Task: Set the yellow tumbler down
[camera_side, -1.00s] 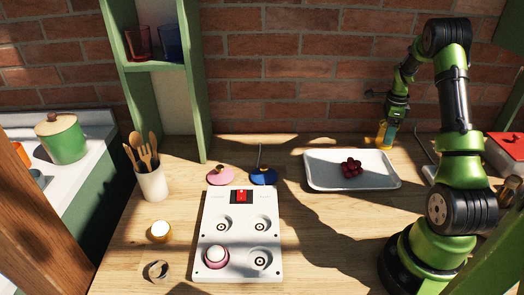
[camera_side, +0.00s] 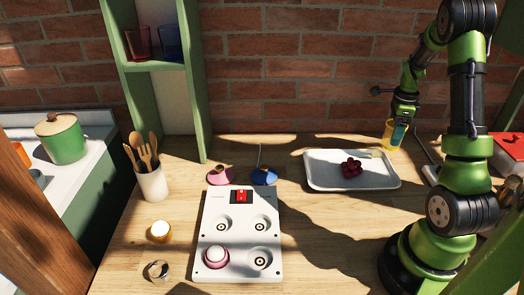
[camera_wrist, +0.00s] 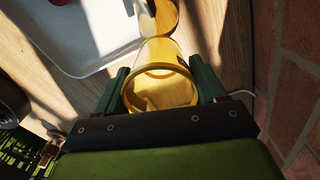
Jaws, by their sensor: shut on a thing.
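The yellow tumbler (camera_side: 388,134) is see-through and hangs low at the back right of the table, just behind the right rear corner of the white tray. My gripper (camera_side: 398,128) is shut on it. In the wrist view the tumbler (camera_wrist: 160,88) sits between the two dark green fingers of my gripper (camera_wrist: 160,80), its round rim facing the camera. I cannot tell whether its base touches the table.
A red-and-white box (camera_side: 508,150) stands at the far right. The white panel (camera_side: 240,215) with round wells is at centre left. A brick wall (camera_side: 290,90) rises close behind.

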